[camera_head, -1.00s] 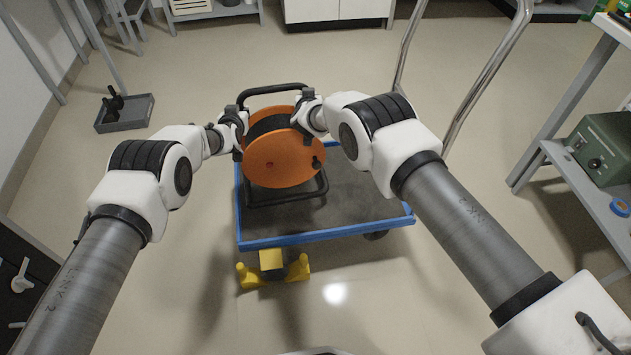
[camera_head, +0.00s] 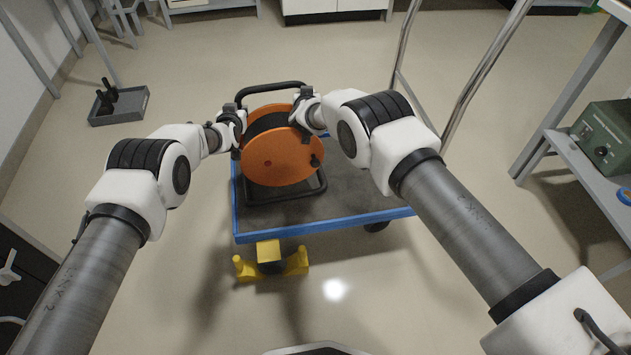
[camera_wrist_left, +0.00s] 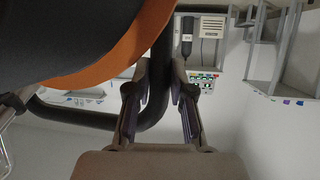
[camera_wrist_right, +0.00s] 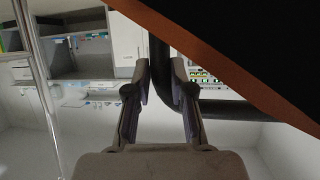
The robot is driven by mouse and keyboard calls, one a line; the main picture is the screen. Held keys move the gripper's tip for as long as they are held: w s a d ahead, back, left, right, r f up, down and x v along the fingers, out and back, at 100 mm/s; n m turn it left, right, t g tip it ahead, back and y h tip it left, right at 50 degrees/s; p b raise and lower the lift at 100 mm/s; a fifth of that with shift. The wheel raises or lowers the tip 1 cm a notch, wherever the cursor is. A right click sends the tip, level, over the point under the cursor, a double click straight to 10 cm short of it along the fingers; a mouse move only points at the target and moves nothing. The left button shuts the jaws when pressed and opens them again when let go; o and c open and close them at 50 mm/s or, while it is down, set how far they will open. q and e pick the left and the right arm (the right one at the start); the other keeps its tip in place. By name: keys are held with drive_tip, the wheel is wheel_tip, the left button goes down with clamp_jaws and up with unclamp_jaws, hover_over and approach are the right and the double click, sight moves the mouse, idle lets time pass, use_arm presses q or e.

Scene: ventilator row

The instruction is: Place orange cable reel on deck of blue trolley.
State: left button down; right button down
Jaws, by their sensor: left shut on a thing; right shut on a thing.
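The orange cable reel (camera_head: 283,160) has orange side discs, a dark drum and a black tube frame. It is upright above the left part of the blue trolley's dark deck (camera_head: 355,190). The frame's lower bar shows over the deck; I cannot tell whether it touches. My left gripper (camera_head: 238,117) is shut on the black frame at the reel's left side. The bar also shows between its fingers in the left wrist view (camera_wrist_left: 160,85). My right gripper (camera_head: 303,103) is shut on the frame at the right side, as in the right wrist view (camera_wrist_right: 160,80).
The trolley's chrome handle (camera_head: 485,70) rises on the right. A yellow thing (camera_head: 270,262) stands at the trolley's front. A grey tray (camera_head: 120,108) lies on the floor at left. A grey bench (camera_head: 580,165) with a green box (camera_head: 606,135) stands at right.

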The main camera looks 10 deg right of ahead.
use_arm(q)
drive_tip(key=c, duration=1.2)
unclamp_jaws()
use_arm(e)
drive_tip(key=c, duration=1.2)
unclamp_jaws()
use_arm(q)
drive_tip(key=shift+o, duration=0.9)
drive_tip(key=shift+s+r, duration=0.1)
use_arm(e)
drive_tip(key=shift+o, duration=0.9)
drive_tip(key=shift+s+r, duration=0.1)
drive_tip(key=shift+s, duration=0.1)
use_arm(q)
drive_tip(key=v, duration=1.2)
use_arm(e)
drive_tip(key=v, duration=1.2)
